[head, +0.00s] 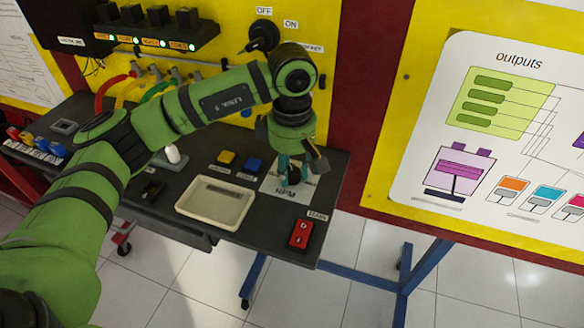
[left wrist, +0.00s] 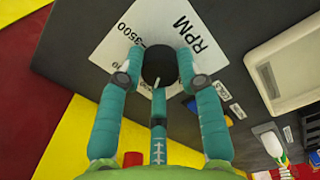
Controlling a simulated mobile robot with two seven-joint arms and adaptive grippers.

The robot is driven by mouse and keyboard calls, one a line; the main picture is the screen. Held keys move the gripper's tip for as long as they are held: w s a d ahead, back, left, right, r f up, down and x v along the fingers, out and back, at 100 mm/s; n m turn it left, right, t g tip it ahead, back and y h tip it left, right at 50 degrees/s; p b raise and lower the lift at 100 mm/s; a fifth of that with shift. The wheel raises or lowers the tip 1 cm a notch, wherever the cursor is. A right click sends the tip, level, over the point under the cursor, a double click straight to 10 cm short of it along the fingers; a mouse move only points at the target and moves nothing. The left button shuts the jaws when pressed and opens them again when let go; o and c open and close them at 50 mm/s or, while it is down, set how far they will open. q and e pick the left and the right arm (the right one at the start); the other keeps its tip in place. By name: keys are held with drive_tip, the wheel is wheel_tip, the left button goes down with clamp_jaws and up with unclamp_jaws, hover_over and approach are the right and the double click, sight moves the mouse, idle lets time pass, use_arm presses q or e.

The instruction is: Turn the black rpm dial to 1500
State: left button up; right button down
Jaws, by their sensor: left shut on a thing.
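The black rpm dial (left wrist: 160,62) sits on a white plate (left wrist: 122,32) marked RPM, with "3500" legible on it. My left gripper (left wrist: 160,80) reaches down over the dial, its teal fingers closed around it from both sides and from below in the left wrist view. In the head view, the left gripper (head: 291,172) stands over the RPM plate (head: 300,197) near the right end of the black desk, and the fingers mostly hide the dial. The dial's pointer and most scale numbers are hidden, so its setting cannot be read. My right gripper is not in view.
A cream tray (head: 180,211), a yellow button (head: 226,158) and a blue button (head: 252,165) lie left of the plate. A red switch (head: 301,234) sits at the desk's front right corner. A black OFF/ON rotary switch (head: 264,35) is on the yellow panel behind.

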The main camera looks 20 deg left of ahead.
sight(292, 171)
use_arm(q)
drive_tip(key=o, duration=1.2)
drive_tip(key=shift+c, duration=0.2)
drive_tip(key=shift+r, duration=0.1)
wheel_tip(292, 171, up, 12)
